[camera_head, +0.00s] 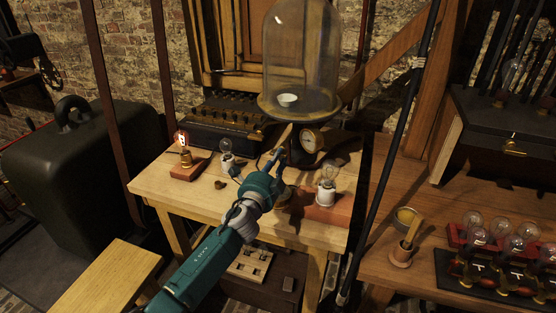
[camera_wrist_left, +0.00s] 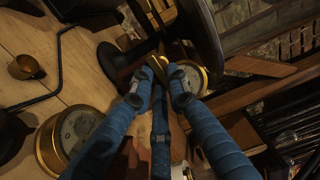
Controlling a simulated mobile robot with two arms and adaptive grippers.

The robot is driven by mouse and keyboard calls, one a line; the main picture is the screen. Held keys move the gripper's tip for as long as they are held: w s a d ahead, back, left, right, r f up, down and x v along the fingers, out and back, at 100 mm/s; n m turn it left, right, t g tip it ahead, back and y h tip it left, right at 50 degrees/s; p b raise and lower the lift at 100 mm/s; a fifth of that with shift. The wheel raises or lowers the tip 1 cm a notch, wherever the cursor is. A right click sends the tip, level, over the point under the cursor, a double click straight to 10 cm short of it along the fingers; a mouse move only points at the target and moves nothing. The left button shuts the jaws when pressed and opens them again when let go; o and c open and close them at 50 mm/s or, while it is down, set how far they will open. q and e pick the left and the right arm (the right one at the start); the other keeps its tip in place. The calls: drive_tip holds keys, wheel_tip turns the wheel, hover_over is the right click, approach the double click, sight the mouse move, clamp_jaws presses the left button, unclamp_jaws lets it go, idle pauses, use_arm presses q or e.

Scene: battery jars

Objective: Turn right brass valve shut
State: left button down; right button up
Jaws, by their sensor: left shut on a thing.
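My left gripper (camera_head: 274,158) reaches across the wooden table to just below the glass bell jar (camera_head: 300,55). Its blue fingers are shut on a brass valve handle (camera_head: 284,137), a slim lever at the fingertips. In the left wrist view the gripper (camera_wrist_left: 158,84) has the brass handle (camera_wrist_left: 156,64) between its fingertips, under the jar's dark plate. The valve's body is mostly hidden by the fingers and shadow. I cannot make out a second valve. My right gripper is not in view.
A brass-rimmed gauge (camera_head: 312,140) stands close right of the fingers. The bell jar's round plate (camera_head: 268,106) overhangs them. Bulbs on bases (camera_head: 186,158) (camera_head: 327,186) stand on the table (camera_head: 165,202). A dark pole (camera_head: 388,165) crosses at right, before another bench.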

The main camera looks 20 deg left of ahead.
use_arm(q)
drive_tip(key=shift+f+m, duration=0.15)
drive_tip(key=shift+m, duration=0.15)
drive_tip(key=c, duration=1.7)
unclamp_jaws()
drive_tip(key=shift+s, duration=0.15)
drive_tip(key=s, duration=1.1)
drive_tip(key=shift+s+a, duration=0.2)
drive_tip(key=shift+s, duration=0.2)
